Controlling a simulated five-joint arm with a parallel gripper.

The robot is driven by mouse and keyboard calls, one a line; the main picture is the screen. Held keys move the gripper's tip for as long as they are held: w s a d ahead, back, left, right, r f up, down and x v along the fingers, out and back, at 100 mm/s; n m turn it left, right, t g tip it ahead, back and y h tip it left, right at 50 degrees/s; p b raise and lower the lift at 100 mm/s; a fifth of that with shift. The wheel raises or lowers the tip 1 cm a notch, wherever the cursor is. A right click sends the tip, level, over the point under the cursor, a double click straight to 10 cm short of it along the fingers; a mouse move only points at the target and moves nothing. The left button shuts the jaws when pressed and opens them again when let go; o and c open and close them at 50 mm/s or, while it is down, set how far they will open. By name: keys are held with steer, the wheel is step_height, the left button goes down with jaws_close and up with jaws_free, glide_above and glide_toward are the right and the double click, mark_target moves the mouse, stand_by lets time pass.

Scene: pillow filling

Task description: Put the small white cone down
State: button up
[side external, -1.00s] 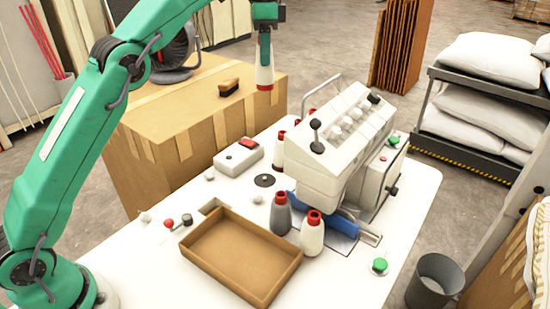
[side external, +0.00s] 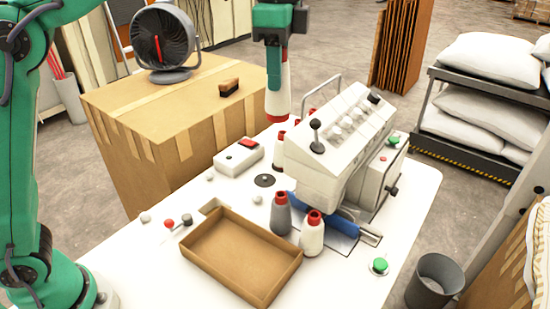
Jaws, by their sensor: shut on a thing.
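My gripper (side external: 274,82) is shut on a small white cone (side external: 278,102) with red at its lower end. The gripper's fingers hide part of the cone. The cone hangs roughly upright above the back edge of the white table (side external: 345,285), left of the sewing machine's handle. It looks to be in the air, though its exact height is hard to tell. Another white cone with a red top (side external: 312,235) and a grey cone with a red top (side external: 281,214) stand on the table in front of the machine.
The sewing machine (side external: 330,140) stands close to the right of the held cone, with more cones (side external: 279,150) partly hidden behind it. A control box (side external: 239,155) and an empty brown tray (side external: 240,255) are on the table. A cardboard box (side external: 170,130) with a brush (side external: 229,87) and fan (side external: 163,40) is behind.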

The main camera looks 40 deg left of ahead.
steer(key=s+d+f+m, duration=0.2)
steer(key=s, duration=0.8)
steer(key=s+d+f+m, duration=0.1)
steer(key=s+d+m, duration=0.1)
steer(key=s, duration=0.8)
step_height(320, 180, down, 18)
steer(key=f, duration=0.1)
steer(key=w+a+f, duration=0.6)
steer(key=w, duration=0.4)
steer(key=shift+a+f, duration=0.25)
steer(key=shift+a, duration=0.1)
steer(key=shift+f, duration=0.1)
steer(key=shift+f, duration=1.85)
steer(key=shift+f, duration=0.15)
